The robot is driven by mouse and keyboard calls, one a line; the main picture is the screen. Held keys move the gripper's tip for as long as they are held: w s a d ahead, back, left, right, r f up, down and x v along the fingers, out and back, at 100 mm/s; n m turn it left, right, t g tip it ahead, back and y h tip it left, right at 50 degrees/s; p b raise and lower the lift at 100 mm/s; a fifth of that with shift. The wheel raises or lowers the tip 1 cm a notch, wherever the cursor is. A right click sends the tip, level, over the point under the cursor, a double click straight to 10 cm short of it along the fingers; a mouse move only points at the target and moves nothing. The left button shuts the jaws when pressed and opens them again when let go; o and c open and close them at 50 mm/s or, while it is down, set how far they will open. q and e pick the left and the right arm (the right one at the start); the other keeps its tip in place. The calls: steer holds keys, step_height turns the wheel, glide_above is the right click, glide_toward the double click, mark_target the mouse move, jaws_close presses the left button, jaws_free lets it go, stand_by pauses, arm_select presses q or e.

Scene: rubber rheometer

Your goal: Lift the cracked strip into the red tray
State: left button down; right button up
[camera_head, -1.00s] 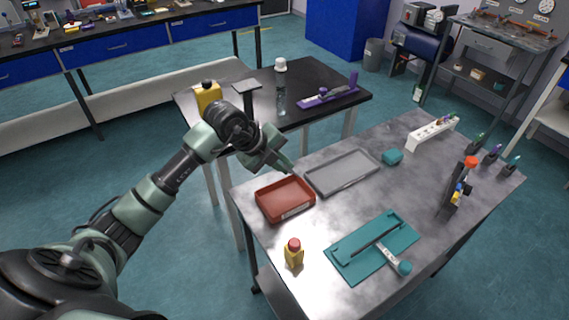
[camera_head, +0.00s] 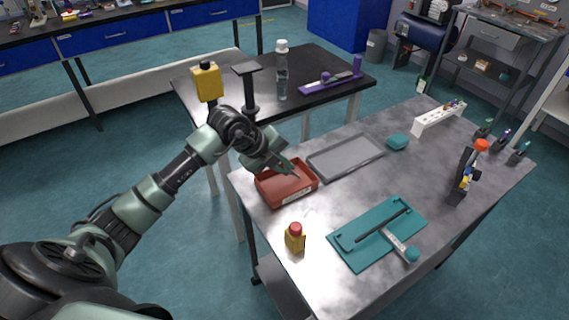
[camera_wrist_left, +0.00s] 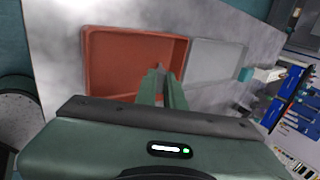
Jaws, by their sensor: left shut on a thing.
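The red tray (camera_head: 272,195) lies near the left edge of the grey metal table. It also shows in the left wrist view (camera_wrist_left: 108,72). My left gripper (camera_head: 295,173) is over the right part of the red tray, fingers pointing down and to the right. In the left wrist view its fingers (camera_wrist_left: 160,75) are close together in front of the tray's right side. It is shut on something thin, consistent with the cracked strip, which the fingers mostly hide. I cannot tell whether it touches the tray. My right gripper is not in view.
A grey tray (camera_head: 345,157) lies right beside the red tray. A yellow bottle with a red cap (camera_head: 295,240) stands in front, and a teal cutting board (camera_head: 365,245) with an arm lies front right. A black side table (camera_head: 310,75) is behind.

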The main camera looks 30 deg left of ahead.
arm_select(q)
steer(key=shift+f, duration=0.1)
steer(key=c, duration=1.4)
jaws_free()
steer(key=shift+c, duration=0.2)
steer(key=v, duration=0.7)
steer(key=shift+s+r+b, duration=0.25)
steer(key=shift+r+b, duration=0.1)
steer(key=shift+b, duration=0.05)
steer(key=shift+s+a, duration=0.1)
